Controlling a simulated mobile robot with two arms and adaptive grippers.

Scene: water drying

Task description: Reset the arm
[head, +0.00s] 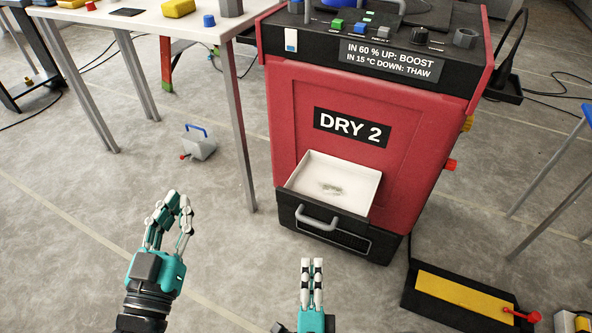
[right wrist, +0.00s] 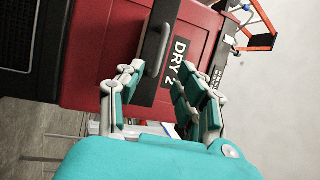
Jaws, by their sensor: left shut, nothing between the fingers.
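A red machine labelled DRY 2 (head: 295,95) stands ahead of me. Its low drawer (head: 365,165) is pulled out, with a white inside and a small greyish-green patch in it. The drawer's grey handle (head: 316,219) faces me; it also shows in the right wrist view (right wrist: 166,43). My left gripper (head: 178,203) is shut and empty above the floor, left of the drawer. My right gripper (head: 312,264) is in front of the drawer. In the right wrist view its fingers (right wrist: 155,74) stand apart with nothing between them.
A white table (head: 135,22) with blocks stands at the left. A grey can with a blue handle (head: 200,148) sits on the floor below it. A black and yellow unit (head: 465,295) lies at the lower right. Bare floor lies around my left gripper.

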